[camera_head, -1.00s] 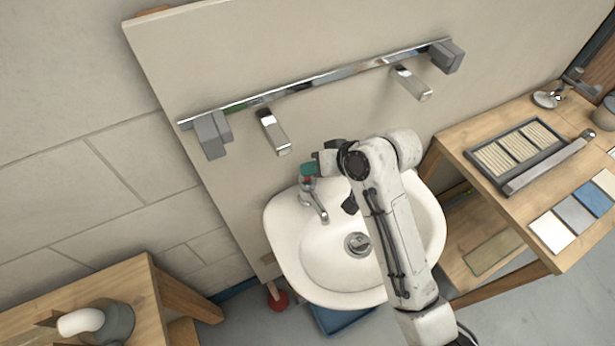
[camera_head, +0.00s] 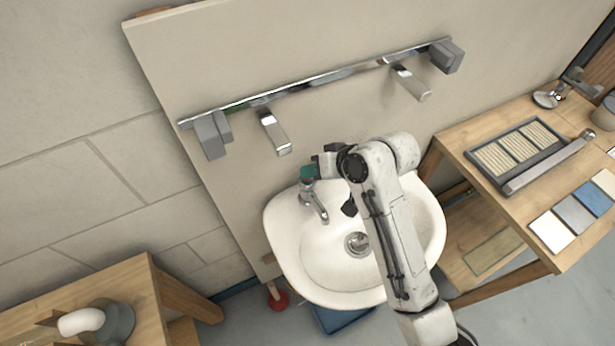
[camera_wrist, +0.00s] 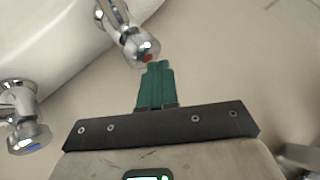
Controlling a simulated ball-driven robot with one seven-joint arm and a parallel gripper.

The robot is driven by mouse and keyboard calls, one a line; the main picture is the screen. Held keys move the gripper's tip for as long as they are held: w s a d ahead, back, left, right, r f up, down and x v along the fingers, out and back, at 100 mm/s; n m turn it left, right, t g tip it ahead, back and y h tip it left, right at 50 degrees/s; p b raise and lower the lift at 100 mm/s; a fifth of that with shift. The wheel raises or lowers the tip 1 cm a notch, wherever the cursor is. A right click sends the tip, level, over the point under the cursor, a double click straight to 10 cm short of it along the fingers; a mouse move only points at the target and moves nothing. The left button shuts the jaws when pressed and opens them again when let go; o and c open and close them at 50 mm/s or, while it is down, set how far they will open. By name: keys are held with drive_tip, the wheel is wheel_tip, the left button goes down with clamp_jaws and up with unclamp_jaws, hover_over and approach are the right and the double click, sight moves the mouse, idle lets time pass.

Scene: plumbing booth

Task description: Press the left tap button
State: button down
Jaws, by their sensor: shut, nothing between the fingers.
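The left tap (camera_head: 313,203) is chrome and stands at the back left of the white sink (camera_head: 285,245). In the wrist view the red-marked button (camera_wrist: 147,55) of this tap (camera_wrist: 122,28) is at the top centre. A second chrome tap with a blue mark (camera_wrist: 27,135) is at the left of the wrist view; my arm hides it in the head view. My gripper (camera_head: 306,174) has green fingers and is shut and empty. In the wrist view its fingertips (camera_wrist: 158,66) are right at the edge of the red-marked button; I cannot tell whether they touch.
A chrome rail (camera_head: 320,83) with two spouts (camera_head: 272,132) and grey end blocks runs along the panel above the sink. A wooden table (camera_head: 465,150) with a tray and tiles is at the right. Another wooden table (camera_head: 130,285) is at the lower left.

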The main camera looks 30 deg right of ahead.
sight(312, 180)
drive_tip(key=shift+f, duration=0.65)
idle(0.5)
drive_tip(key=shift+r, duration=0.1)
drive_tip(key=shift+r+p, duration=1.05)
wheel_tip(312, 180, up, 5)
drive_tip(key=p, duration=0.5)
idle(0.8)
